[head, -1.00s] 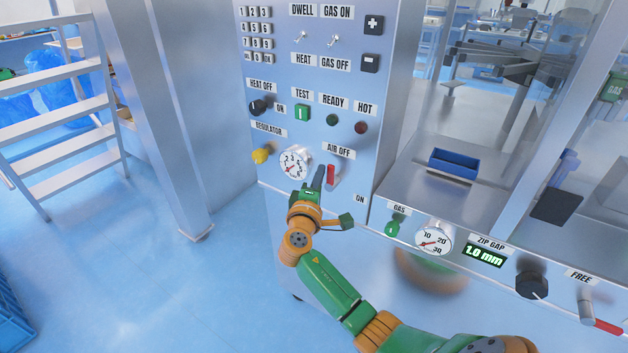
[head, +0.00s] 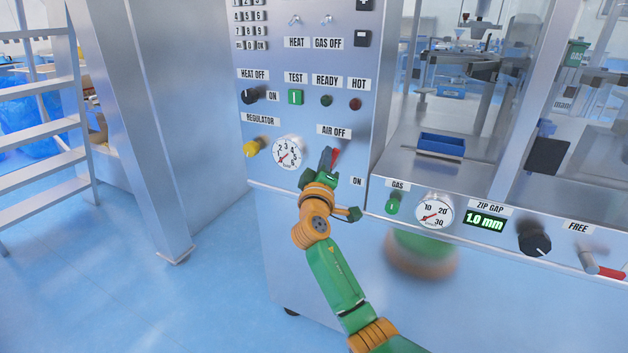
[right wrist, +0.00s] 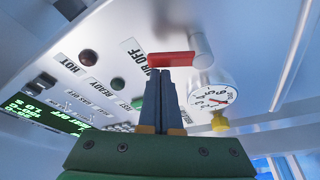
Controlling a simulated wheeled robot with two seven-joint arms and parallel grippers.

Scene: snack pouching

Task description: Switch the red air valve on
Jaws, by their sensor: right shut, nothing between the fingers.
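The red air valve handle (head: 336,157) is on the steel front panel, just below the AIR OFF label (head: 334,131). The ON label (head: 357,181) is lower and to the right. My right gripper (head: 327,157) is shut and empty, in front of the panel, and partly hides the valve. In the right wrist view the red handle (right wrist: 172,59) runs from its metal pivot (right wrist: 201,50) toward the AIR OFF lettering. The shut fingertips (right wrist: 170,72) are right beside the handle; I cannot tell whether they touch it. My left gripper is out of view.
The regulator gauge (head: 287,152) and yellow regulator knob (head: 252,148) are left of the valve. The green gas knob (head: 394,204) and gas gauge (head: 433,211) are on the lower ledge at right. A steel post (head: 140,130) stands left of the panel, with open floor between.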

